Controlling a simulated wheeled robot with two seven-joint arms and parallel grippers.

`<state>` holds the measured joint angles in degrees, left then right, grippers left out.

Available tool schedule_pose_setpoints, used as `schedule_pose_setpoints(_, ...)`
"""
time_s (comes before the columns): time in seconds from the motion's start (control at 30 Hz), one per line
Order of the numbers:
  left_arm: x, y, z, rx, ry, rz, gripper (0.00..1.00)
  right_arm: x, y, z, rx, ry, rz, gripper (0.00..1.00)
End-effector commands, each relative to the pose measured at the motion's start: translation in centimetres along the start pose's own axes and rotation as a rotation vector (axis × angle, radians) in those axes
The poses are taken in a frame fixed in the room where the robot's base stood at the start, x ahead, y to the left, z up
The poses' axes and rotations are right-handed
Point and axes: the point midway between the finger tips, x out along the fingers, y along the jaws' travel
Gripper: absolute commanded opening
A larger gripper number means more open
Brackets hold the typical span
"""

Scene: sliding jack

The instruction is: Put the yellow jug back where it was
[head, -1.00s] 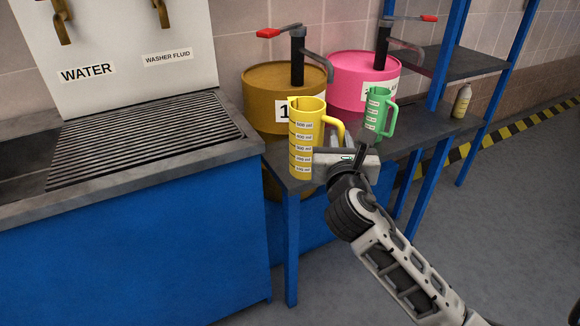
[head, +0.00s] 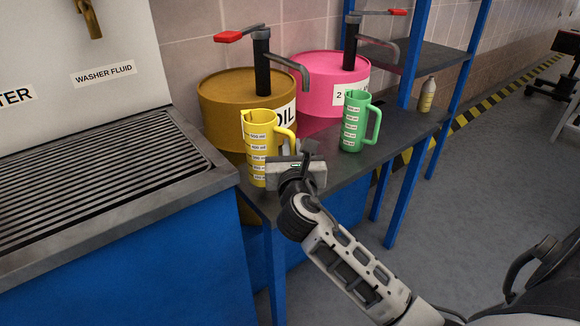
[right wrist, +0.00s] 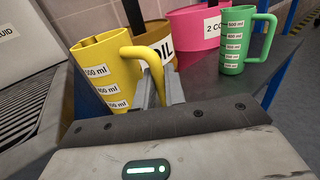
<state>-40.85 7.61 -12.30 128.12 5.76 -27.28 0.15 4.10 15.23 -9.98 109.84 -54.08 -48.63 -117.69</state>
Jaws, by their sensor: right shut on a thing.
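The yellow jug (head: 258,150), with volume labels on its side, is upright at the near left end of the grey table in the head view. My right gripper (head: 288,160) is shut on the jug's handle. In the right wrist view the fingers (right wrist: 160,90) close around the lower handle of the yellow jug (right wrist: 105,70). The jug's base is partly hidden there, and I cannot tell whether it touches the table. My left gripper is not in view.
A green jug (head: 353,122) stands on the table (head: 345,165) to the right. Behind are a brown oil drum (head: 222,110) and a pink drum (head: 310,90), both with pumps. A grated sink (head: 100,185) adjoins on the left. A small bottle (head: 427,95) stands farther right.

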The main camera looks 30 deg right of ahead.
Motion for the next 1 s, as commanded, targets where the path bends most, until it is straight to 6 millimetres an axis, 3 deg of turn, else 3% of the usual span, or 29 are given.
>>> schedule_pose_setpoints(0.03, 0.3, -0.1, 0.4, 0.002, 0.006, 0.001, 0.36, 0.0, 0.0, -1.4, 0.000, 0.003, 0.001, 0.00)
schedule_pose_setpoints(0.17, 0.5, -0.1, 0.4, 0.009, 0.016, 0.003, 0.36, 0.0, 0.0, -3.0, 0.000, 0.001, 0.000, 0.00)
schedule_pose_setpoints(0.6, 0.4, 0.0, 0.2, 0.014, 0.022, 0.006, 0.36, 0.0, 0.0, -3.6, 0.000, 0.000, 0.001, 0.00)
schedule_pose_setpoints(0.63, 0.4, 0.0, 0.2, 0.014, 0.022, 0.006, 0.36, 0.0, 0.0, -3.6, 0.000, 0.001, 0.001, 0.15)
schedule_pose_setpoints(0.7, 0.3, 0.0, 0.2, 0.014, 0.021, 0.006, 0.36, 0.0, 0.0, -3.6, 0.000, 0.001, 0.001, 0.34)
schedule_pose_setpoints(1.0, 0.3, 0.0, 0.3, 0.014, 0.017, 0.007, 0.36, 0.0, 0.0, -3.4, 0.000, 0.000, 0.001, 0.34)
